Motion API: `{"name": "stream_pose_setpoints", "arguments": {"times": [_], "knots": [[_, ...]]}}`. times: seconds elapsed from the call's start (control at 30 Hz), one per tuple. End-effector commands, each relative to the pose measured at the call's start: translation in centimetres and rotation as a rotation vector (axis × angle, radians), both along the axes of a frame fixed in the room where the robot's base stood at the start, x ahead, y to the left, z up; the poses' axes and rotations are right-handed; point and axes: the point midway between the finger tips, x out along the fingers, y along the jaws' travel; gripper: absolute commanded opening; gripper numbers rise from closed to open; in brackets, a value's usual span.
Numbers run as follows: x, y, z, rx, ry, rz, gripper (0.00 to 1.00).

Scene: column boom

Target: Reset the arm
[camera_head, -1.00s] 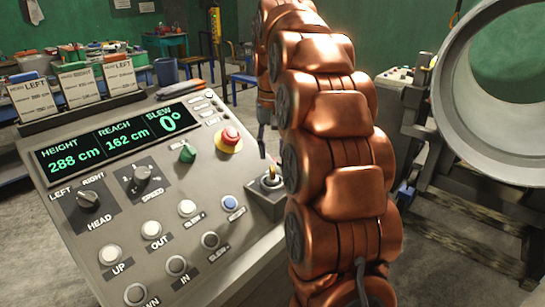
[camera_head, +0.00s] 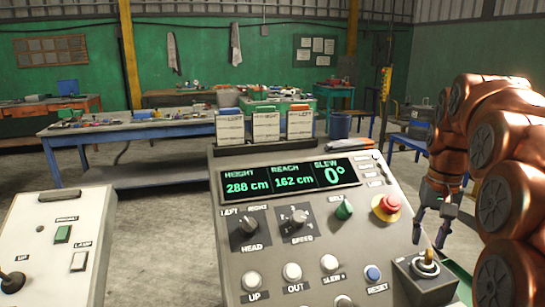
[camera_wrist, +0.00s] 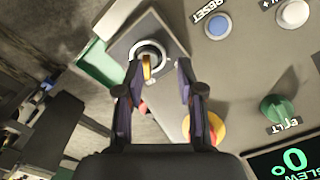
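My copper-coloured arm comes in from the right in the head view, bent downward. My gripper (camera_head: 432,238) hangs over the right side of the grey control console (camera_head: 235,205), above the joystick (camera_head: 427,265). In the wrist view my gripper (camera_wrist: 160,68) has its two fingers apart with nothing held between them. The joystick's yellow stick (camera_wrist: 147,66) shows close to the left finger; I cannot tell if they touch. The blue RESET button (camera_head: 373,273) also shows in the wrist view (camera_wrist: 218,25). The display (camera_head: 290,180) reads height 288 cm, reach 162 cm, slew 0°.
The red stop button (camera_head: 388,206) and green knob (camera_head: 344,210) stand near my gripper. Three cards (camera_head: 266,126) line the console's back. A second white panel (camera_head: 50,240) stands at left. A blue workbench (camera_head: 130,131) is behind; floor between is clear.

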Motion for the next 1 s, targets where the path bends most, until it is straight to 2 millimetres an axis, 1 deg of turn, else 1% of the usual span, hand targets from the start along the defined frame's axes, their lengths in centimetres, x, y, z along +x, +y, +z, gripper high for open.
{"name": "stream_pose_setpoints", "arguments": {"times": [0.03,0.2,0.37,0.5,0.67,0.77,0.8,1.0], "knots": [[-1.0,1.4,0.3,0.003,0.008,0.025,0.38],[-4.2,5.4,0.0,0.01,0.026,0.1,0.38],[-7.6,8.6,-0.8,0.014,0.044,0.165,0.38],[-11.0,11.0,-1.7,0.017,0.06,0.22,0.38],[-15.2,13.4,-3.0,0.022,0.082,0.28,0.38],[-18.0,14.7,-3.9,0.024,0.093,0.315,0.38],[-19.2,15.1,-4.4,0.026,0.101,0.328,0.38],[-24.5,16.7,-6.5,0.029,0.124,0.387,0.38]]}}
